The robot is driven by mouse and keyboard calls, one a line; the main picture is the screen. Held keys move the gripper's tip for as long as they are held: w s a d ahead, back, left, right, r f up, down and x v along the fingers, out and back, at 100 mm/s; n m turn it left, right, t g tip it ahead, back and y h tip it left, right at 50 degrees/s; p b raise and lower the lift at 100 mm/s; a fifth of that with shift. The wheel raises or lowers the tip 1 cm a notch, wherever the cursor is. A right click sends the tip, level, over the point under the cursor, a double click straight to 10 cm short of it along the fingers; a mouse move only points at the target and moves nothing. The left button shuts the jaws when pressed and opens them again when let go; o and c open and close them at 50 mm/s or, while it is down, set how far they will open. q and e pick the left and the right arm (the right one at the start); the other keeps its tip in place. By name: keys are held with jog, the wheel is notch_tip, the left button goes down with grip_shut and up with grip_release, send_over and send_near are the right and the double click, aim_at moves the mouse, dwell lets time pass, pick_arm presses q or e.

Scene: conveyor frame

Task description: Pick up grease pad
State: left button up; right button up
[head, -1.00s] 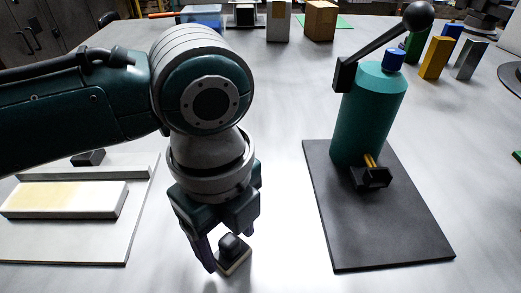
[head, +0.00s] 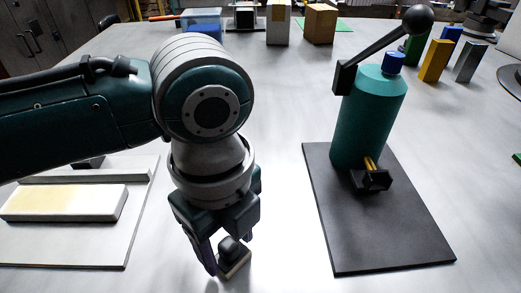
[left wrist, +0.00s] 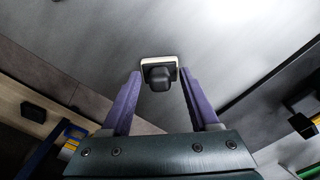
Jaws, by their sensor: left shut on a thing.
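The grease pad is a small block with a black knob on a pale, cream-edged base (head: 236,266), low in the middle of the head view. It also shows between the fingertips in the left wrist view (left wrist: 158,72). My left gripper (head: 230,256) points down over the pad and is shut on its black knob, one finger on each side. The purple-grey fingers show in the left wrist view (left wrist: 159,82). The pad is at or very near the grey table top; I cannot tell whether it touches. My right gripper is not in view.
A teal cylinder (head: 362,125) with a black lever stands on a dark plate (head: 390,235) to the right. A white board (head: 140,210) with a long cream block (head: 65,202) lies left. Boxes and coloured blocks stand at the back. The table's middle is clear.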

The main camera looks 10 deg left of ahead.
aim_at(228, 243)
pick_arm(q)
jog(key=shift+r, duration=0.1)
notch_tip(228, 243, up, 20)
jog(key=p, duration=0.3)
jog(key=o, duration=0.8)
jog(key=c, duration=0.6)
jog(key=shift+c, duration=0.2)
jog(key=shift+p, duration=0.3)
